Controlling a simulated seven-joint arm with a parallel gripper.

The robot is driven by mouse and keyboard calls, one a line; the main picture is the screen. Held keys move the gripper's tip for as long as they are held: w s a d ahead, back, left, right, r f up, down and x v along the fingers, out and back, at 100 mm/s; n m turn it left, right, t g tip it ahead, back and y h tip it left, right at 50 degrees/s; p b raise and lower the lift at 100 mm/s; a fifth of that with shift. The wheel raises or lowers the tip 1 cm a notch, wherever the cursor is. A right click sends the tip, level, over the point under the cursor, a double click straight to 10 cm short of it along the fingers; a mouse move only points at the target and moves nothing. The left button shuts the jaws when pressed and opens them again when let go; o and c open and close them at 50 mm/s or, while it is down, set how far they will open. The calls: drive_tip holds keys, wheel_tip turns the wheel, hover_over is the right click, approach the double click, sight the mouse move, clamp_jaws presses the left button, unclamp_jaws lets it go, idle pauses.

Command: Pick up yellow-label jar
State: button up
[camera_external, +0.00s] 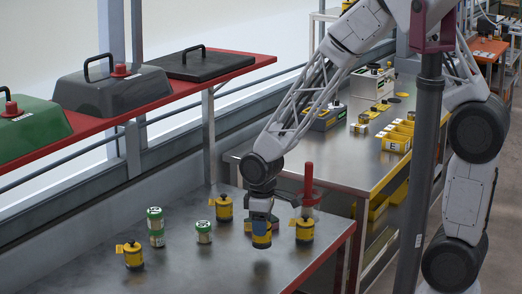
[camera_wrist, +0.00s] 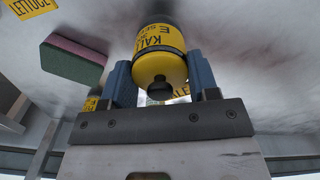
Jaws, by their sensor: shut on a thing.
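A yellow-label jar (camera_wrist: 160,48) sits between the two blue fingers of my gripper (camera_wrist: 158,85) in the wrist view, with lettering that reads partly "KAL". In the external view my gripper (camera_external: 260,215) is shut on this jar (camera_external: 261,238), over the front table. Its upper part is hidden by the fingers. I cannot tell for sure whether its base touches the table. Other yellow-label jars stand nearby: one at the left (camera_external: 133,257), one behind (camera_external: 224,208) and one at the right (camera_external: 304,230).
Green-label jars (camera_external: 156,226) (camera_external: 204,232) stand left of my gripper, two of them stacked. A red-handled tool (camera_external: 308,182) stands close on the right. A red shelf (camera_external: 215,77) with dark covers runs along the left. The front of the table (camera_external: 200,275) is clear.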

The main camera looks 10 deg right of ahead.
drive_tip(key=s+d+r, duration=0.1)
drive_tip(key=s+d, duration=0.9)
drive_tip(key=shift+r, duration=0.2)
drive_tip(key=shift+w+r, duration=0.1)
idle(0.6)
wheel_tip(320, 180, up, 11)
drive_tip(key=w+a+r+m, duration=0.1)
drive_tip(key=w+r+m, duration=0.1)
drive_tip(key=w, duration=1.2)
drive_tip(key=w+d+f+m, duration=0.15)
drive_tip(key=w+d, duration=0.35)
drive_tip(key=w, duration=0.7)
drive_tip(key=w+d+m, duration=0.2)
drive_tip(key=w+d, duration=0.4)
drive_tip(key=w, duration=0.6)
drive_tip(key=w+d+m, duration=0.2)
drive_tip(key=w+d, duration=0.3)
drive_tip(key=w, duration=0.7)
drive_tip(key=f, duration=0.5)
drive_tip(key=shift+d+f, duration=0.2)
drive_tip(key=shift+f, duration=0.05)
